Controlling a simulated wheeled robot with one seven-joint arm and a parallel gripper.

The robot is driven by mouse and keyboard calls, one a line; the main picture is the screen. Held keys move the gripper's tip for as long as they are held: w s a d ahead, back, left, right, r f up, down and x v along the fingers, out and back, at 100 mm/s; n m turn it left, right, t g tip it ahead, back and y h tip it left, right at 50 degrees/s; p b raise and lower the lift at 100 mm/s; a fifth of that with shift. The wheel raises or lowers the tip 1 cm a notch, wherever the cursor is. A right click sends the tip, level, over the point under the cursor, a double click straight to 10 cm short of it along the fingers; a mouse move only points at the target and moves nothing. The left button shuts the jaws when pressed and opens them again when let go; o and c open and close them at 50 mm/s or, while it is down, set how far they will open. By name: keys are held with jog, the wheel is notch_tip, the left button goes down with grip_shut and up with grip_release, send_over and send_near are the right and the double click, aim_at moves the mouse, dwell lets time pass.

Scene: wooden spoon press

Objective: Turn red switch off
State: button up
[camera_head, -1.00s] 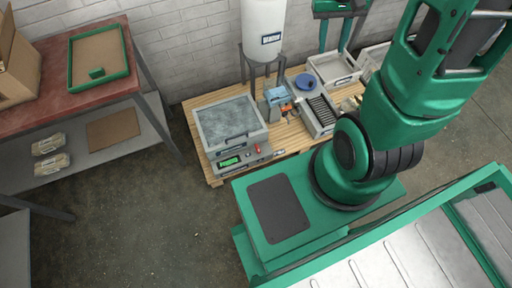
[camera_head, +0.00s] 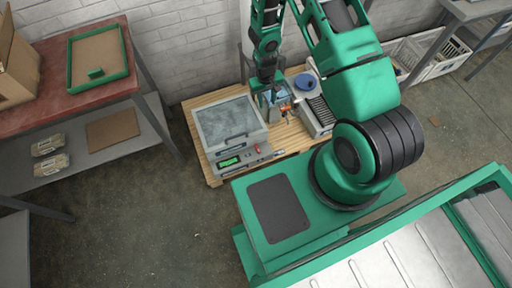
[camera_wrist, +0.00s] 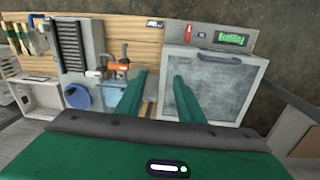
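The red switch (camera_head: 257,148) is a small red piece on the front panel of a grey machine (camera_head: 230,122) with a large speckled grey top. It also shows in the wrist view (camera_wrist: 188,33), beside a lit green display (camera_wrist: 232,39). I cannot tell which position the switch is in. My gripper (camera_head: 268,97) is above the wooden platform, just beyond the right back of the machine and apart from the switch. In the wrist view, its two green fingers (camera_wrist: 159,78) stand apart with nothing between them, so it is open.
The wooden platform (camera_head: 204,167) also carries an orange-handled clamp (camera_head: 287,107), a blue round item (camera_head: 305,81) and a slotted grey tray (camera_head: 320,112). White crates (camera_head: 440,55) stand at the right. A red-topped table (camera_head: 30,105) is at the left. The floor between is clear.

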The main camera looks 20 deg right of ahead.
send_over(257, 148)
notch_tip(257, 148, down, 17)
jog(key=shift+n+y, duration=0.4)
notch_tip(257, 148, down, 11)
jog(key=shift+d+r, duration=0.1)
jog(key=shift+r, duration=0.05)
grip_shut()
jog(key=shift+a, duration=0.3)
jog(key=shift+d, duration=0.15)
